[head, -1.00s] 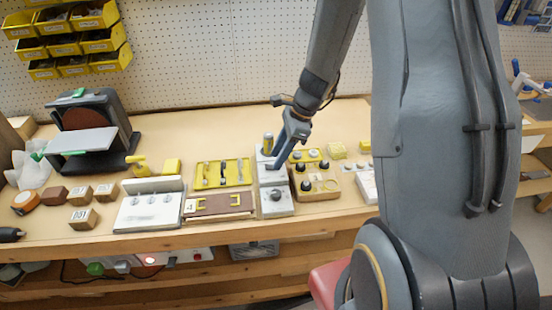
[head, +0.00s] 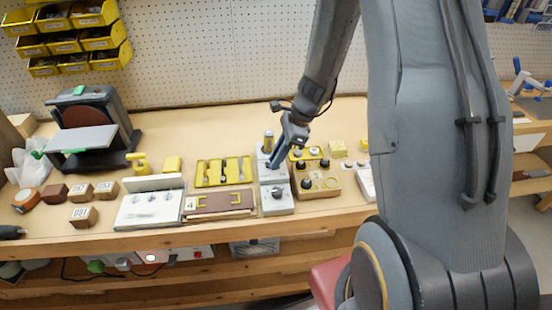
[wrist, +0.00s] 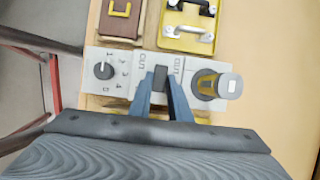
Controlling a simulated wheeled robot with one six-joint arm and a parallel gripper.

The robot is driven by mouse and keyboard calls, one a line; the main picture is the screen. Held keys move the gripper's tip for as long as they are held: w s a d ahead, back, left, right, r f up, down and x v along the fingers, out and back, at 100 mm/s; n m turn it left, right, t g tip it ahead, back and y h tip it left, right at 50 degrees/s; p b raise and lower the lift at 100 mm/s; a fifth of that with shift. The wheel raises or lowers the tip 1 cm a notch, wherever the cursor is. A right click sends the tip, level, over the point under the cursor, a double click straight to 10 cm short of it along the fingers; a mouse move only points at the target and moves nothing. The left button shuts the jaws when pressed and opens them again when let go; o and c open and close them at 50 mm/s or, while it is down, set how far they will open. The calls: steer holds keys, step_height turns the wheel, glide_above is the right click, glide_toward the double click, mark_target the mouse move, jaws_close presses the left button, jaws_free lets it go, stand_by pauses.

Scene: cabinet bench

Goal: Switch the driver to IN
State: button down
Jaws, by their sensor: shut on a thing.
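The driver is a light grey unit (head: 280,207) on the bench, made of plates in a row. In the wrist view its dark switch block (wrist: 160,72) sits in the middle plate, with small printed labels on either side that I cannot read surely. A round numbered knob (wrist: 103,70) is on the left plate and a grey-topped cylinder (wrist: 229,87) stands at the right. My gripper (wrist: 161,84) is shut on the switch block, one blue finger on each side. In the head view my gripper (head: 274,160) reaches down onto the unit; its fingers hide the switch there.
A wooden block with round knobs (head: 331,184) stands close on the right. A yellow tray (head: 203,176) and a brown plate (head: 215,202) lie close on the left. A white panel (head: 133,209) is farther left. Bare bench shows behind the unit.

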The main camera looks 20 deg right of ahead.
steer(key=shift+d+f+y+b, duration=0.25)
steer(key=shift+y+b, duration=0.15)
steer(key=shift+b, duration=0.4)
steer(key=shift+s+r+y+b, duration=0.1)
steer(key=shift+y+b, duration=0.2)
steer(key=shift+b, duration=0.05)
steer(key=c, duration=1.6)
jaws_free()
steer(key=shift+c, duration=0.2)
steer(key=b+v, duration=0.1)
steer(key=v, duration=0.6)
steer(key=shift+d+r, duration=0.25)
steer(key=shift+r, duration=0.05)
steer(key=shift+s, duration=0.1)
